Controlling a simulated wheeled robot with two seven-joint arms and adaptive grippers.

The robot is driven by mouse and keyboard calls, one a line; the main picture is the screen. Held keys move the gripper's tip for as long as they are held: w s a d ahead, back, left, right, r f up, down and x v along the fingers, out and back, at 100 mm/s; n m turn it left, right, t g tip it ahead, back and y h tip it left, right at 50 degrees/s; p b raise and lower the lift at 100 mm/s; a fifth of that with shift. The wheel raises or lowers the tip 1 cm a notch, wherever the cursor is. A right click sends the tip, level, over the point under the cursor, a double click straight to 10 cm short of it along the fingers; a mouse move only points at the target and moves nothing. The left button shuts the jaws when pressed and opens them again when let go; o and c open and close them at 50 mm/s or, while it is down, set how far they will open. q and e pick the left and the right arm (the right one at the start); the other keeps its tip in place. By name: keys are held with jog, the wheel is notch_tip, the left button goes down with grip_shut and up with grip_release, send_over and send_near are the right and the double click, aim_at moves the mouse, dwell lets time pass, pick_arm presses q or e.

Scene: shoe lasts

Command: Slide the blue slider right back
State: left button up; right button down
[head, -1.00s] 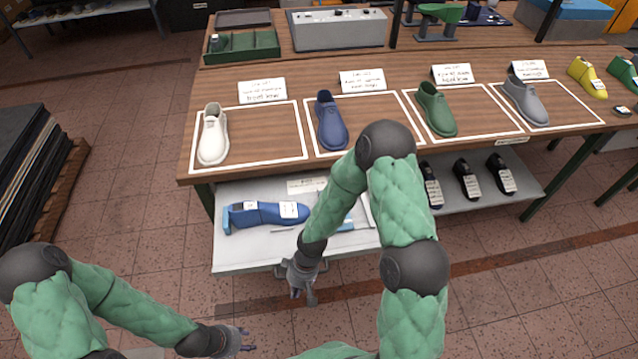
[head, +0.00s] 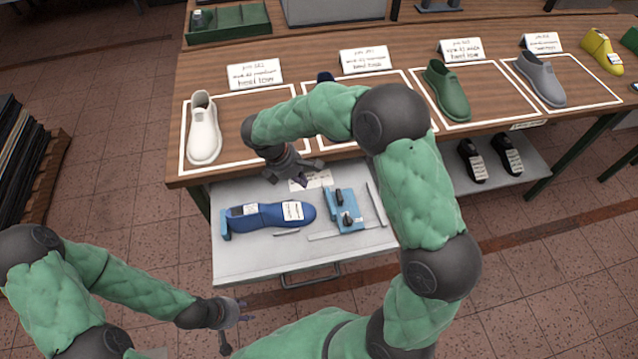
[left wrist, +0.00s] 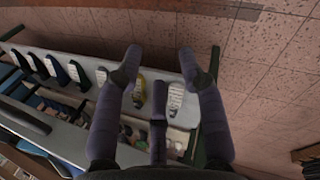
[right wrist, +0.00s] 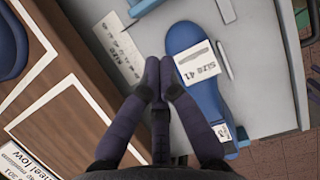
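A light-blue slider with black knobs (head: 338,212) sits on the pale drawer tray (head: 240,262), right of a dark-blue shoe last (head: 265,216). Part of the light-blue piece shows at the top of the right wrist view (right wrist: 146,5). The last (right wrist: 195,60) bears white labels, one reading "Size 41". A light-blue end stop (head: 225,222) stands at the last's left end. My right gripper (head: 308,172) is above the tray's back, apart from the slider; its fingers are together and empty in the right wrist view (right wrist: 161,72). My left gripper (head: 240,312) is open, empty, low at left.
The wooden table (head: 300,72) overhangs the tray's back. A white shoe (head: 204,128), a green shoe (head: 446,90) and a grey shoe (head: 540,78) stand on it before cards. Metal strips lie on the tray beside the slider. A handle (head: 312,275) is at the tray's front.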

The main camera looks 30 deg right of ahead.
aim_at(328, 198)
jog(key=b+x, duration=0.3)
jog(key=x, duration=0.7)
jog(key=shift+s+d+f+b, duration=0.1)
jog(key=shift+s+b, duration=0.05)
jog(key=shift+b, duration=0.15)
jog(key=d, duration=0.2)
jog(key=shift+s+d, duration=0.25)
jog(key=shift+s+d+r+b, duration=0.15)
jog(key=shift+d+r+b, duration=0.2)
jog(key=shift+d, duration=0.25)
jog(key=d, duration=0.2)
jog(key=s+d+p, duration=0.1)
jog(key=d, duration=0.2)
jog(key=shift+s+p, duration=0.15)
jog(key=shift+p, duration=0.15)
jog(key=shift+d, duration=0.15)
jog(key=shift+f, duration=0.1)
